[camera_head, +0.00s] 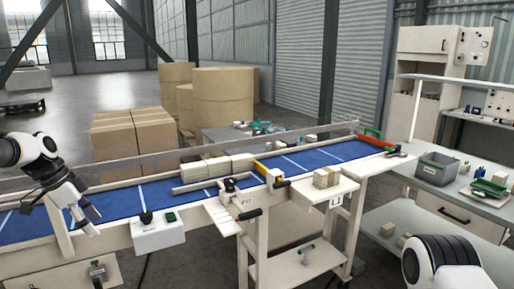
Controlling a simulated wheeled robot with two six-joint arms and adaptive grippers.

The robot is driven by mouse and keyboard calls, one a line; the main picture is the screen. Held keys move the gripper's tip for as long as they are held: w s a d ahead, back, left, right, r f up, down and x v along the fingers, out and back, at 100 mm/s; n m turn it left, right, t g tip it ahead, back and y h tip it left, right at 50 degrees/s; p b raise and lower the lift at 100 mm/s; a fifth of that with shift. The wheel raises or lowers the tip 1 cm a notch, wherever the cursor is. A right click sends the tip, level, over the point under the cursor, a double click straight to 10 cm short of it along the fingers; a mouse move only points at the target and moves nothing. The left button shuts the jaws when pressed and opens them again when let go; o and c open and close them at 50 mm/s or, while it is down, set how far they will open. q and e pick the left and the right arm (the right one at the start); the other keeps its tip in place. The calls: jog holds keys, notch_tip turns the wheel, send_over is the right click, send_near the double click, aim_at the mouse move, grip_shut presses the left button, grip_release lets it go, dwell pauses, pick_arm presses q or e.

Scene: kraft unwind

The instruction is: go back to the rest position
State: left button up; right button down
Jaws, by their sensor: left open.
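My left gripper (88,222) hangs at the left, above the near edge of the blue conveyor (125,203), pointing down. It is open and I see nothing between its fingers. My right arm shows at the lower right as a white and black link; its gripper is not in view.
Pale blocks (215,166) sit in a row on the conveyor, and more (326,177) stand on a side shelf. A control box (158,235) is on the conveyor's near side. A workbench with a grey bin (436,168) stands right. Kraft rolls (222,97) and cartons (133,143) stand behind.

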pick_arm(q)
jog(key=d+f+g, duration=0.3)
jog(key=d+f, duration=0.1)
jog(key=f, duration=0.7)
jog(key=s+d+f+g+y, duration=0.1)
jog(key=s+d+f, duration=0.2)
jog(key=s+f, duration=0.35)
jog(key=s+d+f+g, duration=0.25)
jog(key=s+f, duration=0.25)
jog(key=f, duration=0.3)
jog(key=s+d+f+g+y, duration=0.1)
jog(key=s+d+f, duration=0.3)
jog(key=s+f, duration=0.25)
jog(key=s+d+f+n+t+y, duration=0.1)
jog(key=s+d+f+n, duration=0.15)
jog(key=s, duration=0.45)
jog(key=s+d+f+n+t, duration=0.1)
jog(key=s+f+n, duration=0.25)
jog(key=s, duration=0.35)
jog(key=s+d+f+n+t+y, duration=0.1)
jog(key=s+d+f+n, duration=0.15)
jog(key=s, duration=0.35)
jog(key=w+n+t, duration=0.1)
jog(key=w+n, duration=0.1)
jog(key=w+a+n+t, duration=0.1)
jog(key=w, duration=0.1)
jog(key=shift+a+r+n+t, duration=0.1)
jog(key=shift+r+n+t, duration=0.2)
jog(key=shift+n+t, duration=0.05)
